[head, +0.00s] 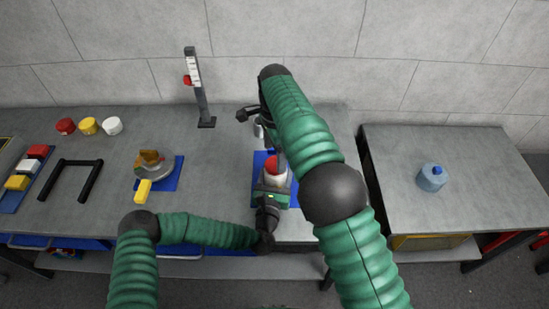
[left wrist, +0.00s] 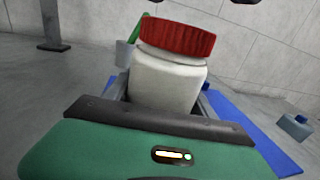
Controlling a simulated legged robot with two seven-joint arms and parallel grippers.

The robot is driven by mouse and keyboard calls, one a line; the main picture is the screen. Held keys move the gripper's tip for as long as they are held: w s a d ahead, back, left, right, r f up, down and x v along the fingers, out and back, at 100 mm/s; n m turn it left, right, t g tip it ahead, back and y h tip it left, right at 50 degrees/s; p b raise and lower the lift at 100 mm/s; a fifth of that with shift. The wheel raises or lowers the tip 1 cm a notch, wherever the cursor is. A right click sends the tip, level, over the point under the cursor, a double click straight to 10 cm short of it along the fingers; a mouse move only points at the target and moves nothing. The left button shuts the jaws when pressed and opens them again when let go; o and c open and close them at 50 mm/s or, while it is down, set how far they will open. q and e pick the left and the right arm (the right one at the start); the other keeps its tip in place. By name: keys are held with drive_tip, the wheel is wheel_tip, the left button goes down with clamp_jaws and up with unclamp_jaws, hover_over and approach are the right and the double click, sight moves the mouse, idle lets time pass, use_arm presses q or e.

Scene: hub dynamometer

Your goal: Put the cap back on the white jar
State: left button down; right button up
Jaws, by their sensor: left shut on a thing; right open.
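The white jar (head: 275,178) stands over a blue mat (head: 288,192) near the table's front edge. It fills the middle of the left wrist view (left wrist: 167,84). My left gripper (head: 272,190) is shut around the jar's body from the front. My right gripper (head: 251,115) is open and empty, behind and above the jar, partly hidden by my right arm.
Red, yellow and white round pieces (head: 88,126) stand at the back left. A upright gauge post (head: 198,90), a round device with a yellow handle (head: 152,165) and a black frame (head: 72,179) stand left of the jar. A blue bottle (head: 432,178) stands on the separate right table.

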drive_tip(key=shift+r, duration=0.5)
drive_tip(key=shift+c, duration=0.4)
drive_tip(key=n, duration=0.6)
drive_tip(key=shift+s+r, duration=0.15)
drive_tip(key=shift+s, duration=0.05)
drive_tip(key=n, duration=0.4)
drive_tip(key=shift+r, duration=0.25)
drive_tip(key=n, duration=0.3)
drive_tip(key=r+n, duration=0.1)
drive_tip(key=n, duration=0.2)
drive_tip(key=shift+r, duration=0.1)
drive_tip(key=n, duration=0.2)
drive_tip(key=r+n, duration=0.1)
drive_tip(key=n, duration=0.3)
drive_tip(key=shift+w+d+r, duration=0.1)
drive_tip(key=shift+w+r, duration=0.1)
drive_tip(key=shift+r, duration=0.05)
drive_tip(key=shift+f, duration=0.1)
